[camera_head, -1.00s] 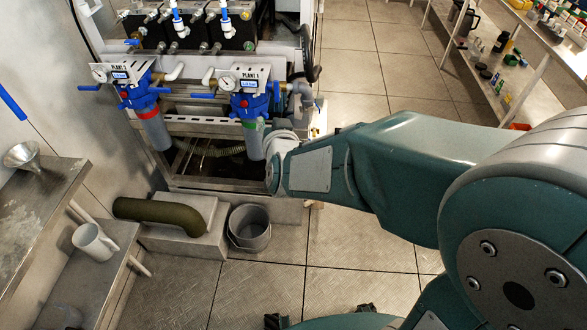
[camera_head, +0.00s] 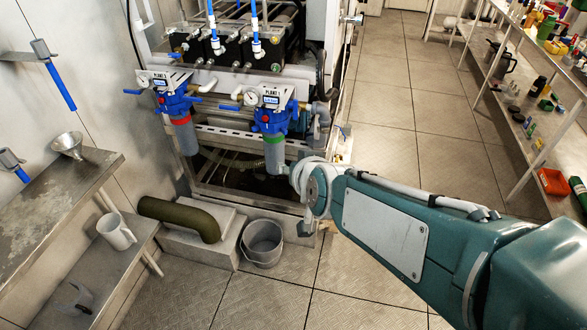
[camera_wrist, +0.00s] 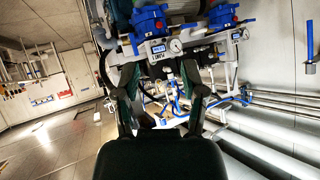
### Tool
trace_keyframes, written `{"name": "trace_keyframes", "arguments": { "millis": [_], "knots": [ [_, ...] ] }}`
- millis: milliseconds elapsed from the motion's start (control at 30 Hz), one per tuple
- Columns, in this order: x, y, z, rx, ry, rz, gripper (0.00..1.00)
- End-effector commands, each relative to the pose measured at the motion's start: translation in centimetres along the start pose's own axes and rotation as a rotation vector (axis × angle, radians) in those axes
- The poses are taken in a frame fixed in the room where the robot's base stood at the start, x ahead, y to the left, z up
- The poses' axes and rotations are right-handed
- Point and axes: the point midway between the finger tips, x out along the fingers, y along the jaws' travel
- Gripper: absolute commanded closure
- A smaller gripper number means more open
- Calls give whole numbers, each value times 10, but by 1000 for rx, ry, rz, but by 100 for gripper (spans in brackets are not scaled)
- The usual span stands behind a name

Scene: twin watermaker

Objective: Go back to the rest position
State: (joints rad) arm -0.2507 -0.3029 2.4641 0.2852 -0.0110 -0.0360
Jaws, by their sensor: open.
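My gripper (camera_wrist: 157,88) is open in the wrist view, its two dark fingers spread apart with nothing held between them. Beyond the fingers are the blue filter heads, gauges and tubing, which appear upside down there. In the head view my arm reaches in from the lower right, and its wrist end overlaps the area right of the PLANT 1 filter (camera_head: 272,122). The gripper itself is mostly hidden behind the wrist in that view. The PLANT 2 filter (camera_head: 178,110), with a red ring, hangs to the left.
A grey bucket (camera_head: 262,243) stands on the floor beside a green pipe elbow (camera_head: 185,215). A metal shelf (camera_head: 55,215) at left holds a funnel (camera_head: 68,145), with a white mug (camera_head: 115,231) below. Shelves with bottles line the right; the tiled aisle (camera_head: 390,110) between is clear.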

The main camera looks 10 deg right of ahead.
Motion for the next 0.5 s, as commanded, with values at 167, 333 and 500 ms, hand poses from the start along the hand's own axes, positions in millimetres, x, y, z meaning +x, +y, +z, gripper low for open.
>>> {"name": "trace_keyframes", "arguments": {
  "millis": [167,333,500],
  "knots": [
    [0,0,0,0,0,0,46],
    [0,0,0,0,0,0,46],
    [-11,5,2,-6,-29,6,46]
  ]
}}
